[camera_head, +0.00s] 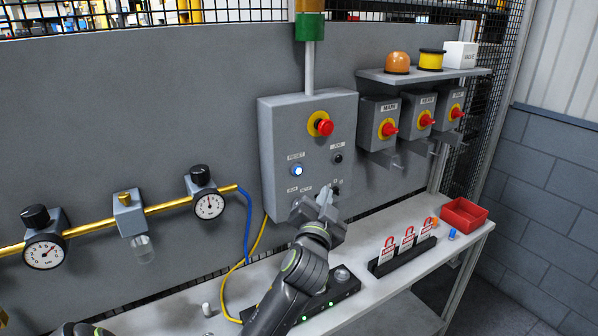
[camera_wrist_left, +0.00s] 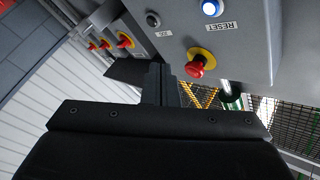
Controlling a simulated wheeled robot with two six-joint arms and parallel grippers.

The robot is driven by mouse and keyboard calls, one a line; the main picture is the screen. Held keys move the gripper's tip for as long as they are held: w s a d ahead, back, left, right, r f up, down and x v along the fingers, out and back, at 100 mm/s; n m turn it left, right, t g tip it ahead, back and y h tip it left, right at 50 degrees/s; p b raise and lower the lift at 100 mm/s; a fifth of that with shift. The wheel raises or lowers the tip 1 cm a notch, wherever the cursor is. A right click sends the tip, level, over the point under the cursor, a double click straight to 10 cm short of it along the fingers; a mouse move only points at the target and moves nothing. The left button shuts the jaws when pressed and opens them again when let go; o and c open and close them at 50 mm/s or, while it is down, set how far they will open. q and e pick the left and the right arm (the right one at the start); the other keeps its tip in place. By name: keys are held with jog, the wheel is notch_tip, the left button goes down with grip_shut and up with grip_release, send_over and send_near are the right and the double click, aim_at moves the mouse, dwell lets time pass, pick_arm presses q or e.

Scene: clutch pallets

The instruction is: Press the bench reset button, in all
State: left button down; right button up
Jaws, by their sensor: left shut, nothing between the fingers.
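A grey control box (camera_head: 280,130) on the wall panel carries a lit blue button (camera_head: 297,170) labelled RESET. The blue button (camera_wrist_left: 212,7) also shows at the top of the left wrist view, next to its RESET label. My left gripper (camera_head: 325,199) is shut and empty, in front of the lower part of the box, below and right of the blue button. Its fingers (camera_wrist_left: 160,88) point toward the box in the wrist view; I cannot tell whether they touch it. The gripper partly hides the lower controls. My right gripper is not in view.
A red emergency stop (camera_head: 325,127) sits above the blue button. A dark unit with green lights (camera_head: 330,303) lies on the bench (camera_head: 400,305) under my arm. Red-handled switches (camera_head: 389,129), a padlock rack (camera_head: 403,258) and a red bin (camera_head: 464,214) are to the right.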

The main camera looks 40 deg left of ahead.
aim_at(298, 170)
pick_arm(q)
jog(key=shift+w+a+b, duration=0.2)
jog(key=shift+w+a, duration=0.35)
jog(key=shift+a, duration=0.8)
jog(key=shift+w+a+b, duration=0.15)
jog(key=shift+w+a, duration=0.4)
jog(key=shift+a, duration=0.85)
jog(key=shift+w+a+b, duration=0.2)
jog(key=shift+w+a, duration=0.35)
jog(key=shift+a, duration=0.8)
jog(key=shift+a, duration=0.1)
jog(key=shift+w+a, duration=0.15)
jog(key=shift+a, duration=0.15)
jog(key=shift+w+a, duration=0.2)
jog(key=shift+a, duration=0.2)
jog(key=shift+s+d, duration=0.35)
jog(key=shift+d, duration=0.45)
